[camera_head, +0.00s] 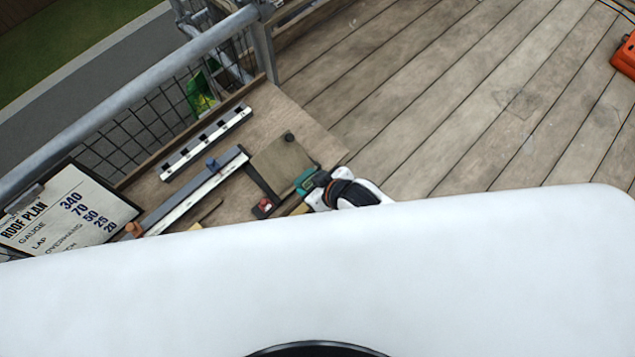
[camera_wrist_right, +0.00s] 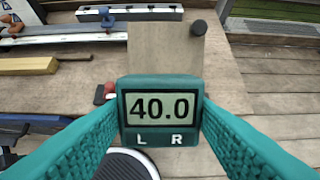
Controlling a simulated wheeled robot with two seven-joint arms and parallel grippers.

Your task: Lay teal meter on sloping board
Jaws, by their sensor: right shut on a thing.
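The teal meter (camera_wrist_right: 160,138) shows 40.0 on its display, with L and R below, in the right wrist view. My right gripper (camera_wrist_right: 160,110) is shut on it, a finger on each side. In the head view the meter (camera_head: 305,182) is a small teal patch at the tip of my right gripper (camera_head: 315,184). The brown sloping board (camera_wrist_right: 165,60) lies just beyond the meter, which overlaps its near part; I cannot tell whether they touch. In the head view the board (camera_head: 283,163) has a dark round knob at its far corner. My left gripper is not in view.
A rail with black blocks (camera_head: 205,143), a long grey-and-white rail (camera_head: 195,195) and a red-topped piece (camera_head: 265,205) lie on the bench left of the board. A Roof Plan clipboard (camera_head: 65,212) stands at the left. The plank deck (camera_head: 450,90) at right is mostly clear.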

